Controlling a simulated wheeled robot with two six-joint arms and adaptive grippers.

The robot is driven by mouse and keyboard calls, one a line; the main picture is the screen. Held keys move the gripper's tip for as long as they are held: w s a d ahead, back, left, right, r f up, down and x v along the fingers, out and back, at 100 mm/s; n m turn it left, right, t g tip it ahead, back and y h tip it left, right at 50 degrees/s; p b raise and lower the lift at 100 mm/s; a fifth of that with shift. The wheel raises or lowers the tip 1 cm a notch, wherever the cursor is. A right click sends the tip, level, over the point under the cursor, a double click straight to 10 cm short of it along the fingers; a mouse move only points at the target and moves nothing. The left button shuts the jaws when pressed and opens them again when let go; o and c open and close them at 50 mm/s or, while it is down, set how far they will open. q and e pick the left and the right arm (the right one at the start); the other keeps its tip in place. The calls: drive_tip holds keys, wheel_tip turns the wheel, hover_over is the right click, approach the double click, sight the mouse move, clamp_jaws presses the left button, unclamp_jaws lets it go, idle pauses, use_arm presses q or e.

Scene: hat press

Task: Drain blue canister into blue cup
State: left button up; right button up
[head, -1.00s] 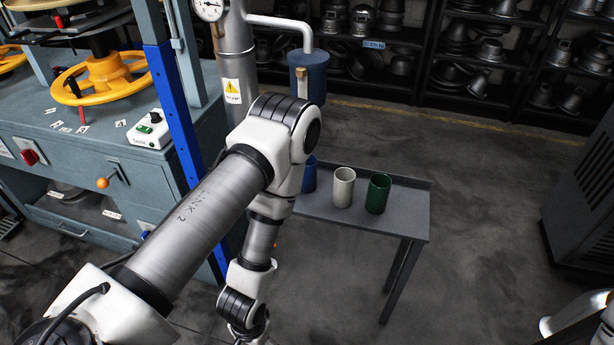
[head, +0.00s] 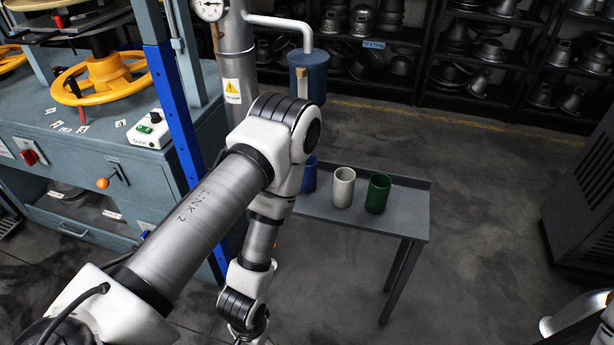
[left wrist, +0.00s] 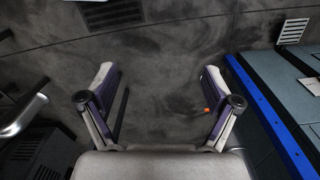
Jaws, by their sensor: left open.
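The blue canister (head: 309,77) hangs beside the steel pipe column at the back, with a pale lever or strip on its front. The blue cup (head: 310,177) stands on the small grey table, partly hidden behind my left arm. My left gripper is below the picture's useful part in the head view, hidden by the arm. In the left wrist view my left gripper (left wrist: 160,85) is open and empty, with bare floor between its fingers. My right gripper does not show.
A white cup (head: 343,187) and a green cup (head: 377,193) stand on the grey table (head: 390,223), right of the blue cup. A blue post (head: 172,120) and a workbench (head: 85,150) with a yellow handwheel (head: 99,78) are at left.

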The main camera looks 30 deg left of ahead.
use_arm(q)
drive_tip(key=c, duration=0.3)
drive_tip(key=shift+w+t, duration=0.3)
drive_tip(key=shift+w, duration=0.2)
drive_tip(key=c, duration=0.6)
drive_tip(key=w+a+r+t+b, duration=0.1)
drive_tip(key=w+r+t, duration=0.15)
drive_tip(key=w, duration=0.55)
drive_tip(key=w+a+r+t+y+b, duration=0.1)
drive_tip(key=w+t, duration=0.3)
drive_tip(key=w, duration=0.3)
drive_tip(key=w+a+r+t+b, duration=0.1)
drive_tip(key=w+a+t+b, duration=0.15)
drive_tip(key=w, duration=0.55)
drive_tip(key=w+a+r+n+t+y+b, duration=0.1)
drive_tip(key=w+a+r+t+y+b, duration=0.1)
drive_tip(key=w+a+r+t, duration=0.35)
drive_tip(key=w+a+r+n+t+y+b, duration=0.1)
drive_tip(key=w+a+r+t+b, duration=0.15)
drive_tip(key=w+r, duration=0.65)
drive_tip(key=w, duration=0.2)
drive_tip(key=w+r, duration=0.2)
drive_tip(key=w, duration=0.1)
drive_tip(key=shift+w+a+r, duration=0.25)
drive_tip(key=shift+w+a, duration=0.05)
drive_tip(key=shift+a, duration=0.05)
